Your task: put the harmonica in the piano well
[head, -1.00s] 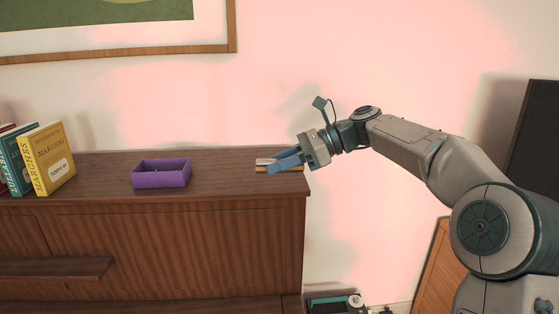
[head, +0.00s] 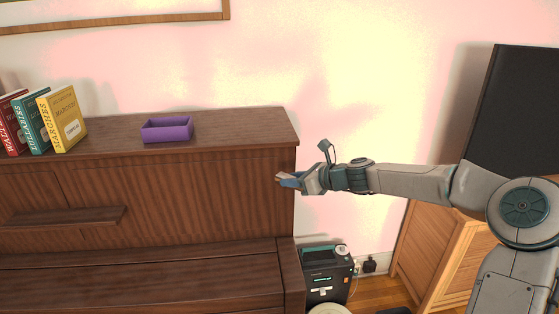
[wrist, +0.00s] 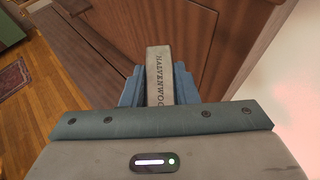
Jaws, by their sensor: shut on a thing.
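My gripper (head: 289,181) is shut on the harmonica (head: 281,177). In the wrist view the harmonica (wrist: 159,72) is a grey metal bar with dark lettering, gripped between the two blue fingers (wrist: 158,88) and pointing away from the wrist. The fingers cover its sides. In the head view it is held in front of the piano's upright panel, below the top's right end. The brown piano (head: 190,195) fills the left and middle. Its lower ledge (head: 140,280) runs across the bottom; I cannot tell where the well opens.
A purple open box (head: 167,130) and several books (head: 62,120) stand on the piano top. A narrow shelf (head: 62,216) juts from the front panel at left. Right of the piano are a dark device (head: 328,285), a wooden cabinet (head: 445,240) and a black panel (head: 520,115).

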